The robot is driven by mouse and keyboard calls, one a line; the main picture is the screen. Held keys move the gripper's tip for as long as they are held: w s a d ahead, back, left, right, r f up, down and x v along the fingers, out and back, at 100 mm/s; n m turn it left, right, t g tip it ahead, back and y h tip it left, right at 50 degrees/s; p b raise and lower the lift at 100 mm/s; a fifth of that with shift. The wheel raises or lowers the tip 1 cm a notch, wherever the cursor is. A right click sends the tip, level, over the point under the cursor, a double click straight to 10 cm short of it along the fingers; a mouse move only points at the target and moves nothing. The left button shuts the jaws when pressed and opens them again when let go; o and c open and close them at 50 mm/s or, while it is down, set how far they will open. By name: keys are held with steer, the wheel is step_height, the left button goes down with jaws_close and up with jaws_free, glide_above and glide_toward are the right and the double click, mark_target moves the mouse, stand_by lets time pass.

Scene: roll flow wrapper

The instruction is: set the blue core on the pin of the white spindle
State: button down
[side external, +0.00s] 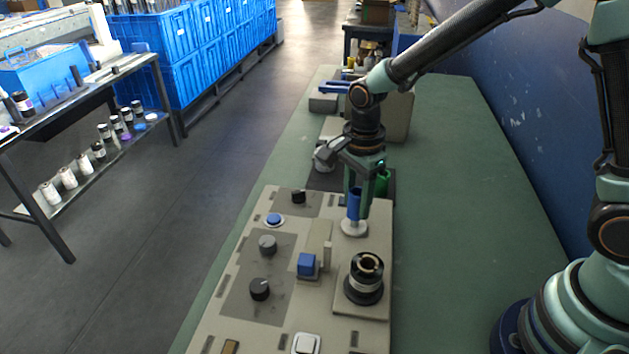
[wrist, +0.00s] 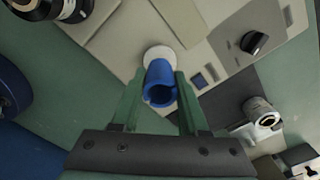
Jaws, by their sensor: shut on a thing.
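The blue core (side external: 354,204) stands roughly upright between the fingers of my gripper (side external: 357,208), which is shut on it. In the wrist view the blue core (wrist: 160,84) shows its open, slotted top between the two green fingers of my gripper (wrist: 159,92). The white spindle (side external: 354,229) is directly below the core, and its round white flange also shows in the wrist view (wrist: 163,54). The core's lower end is at or just above the flange. The pin is hidden, so I cannot tell whether the core is around it.
A black cylindrical fitting (side external: 365,278) stands on the panel in front of the spindle. A blue block (side external: 307,265), dark knobs (side external: 268,244) and a blue button (side external: 274,219) are to its left. The green table (side external: 450,230) is clear to the right.

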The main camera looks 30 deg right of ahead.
steer(key=shift+f, duration=0.6)
stand_by(0.3)
steer(key=shift+f, duration=0.35)
steer(key=shift+f, duration=0.35)
stand_by(0.4)
jaws_free()
stand_by(0.4)
steer(key=shift+r, duration=4.05)
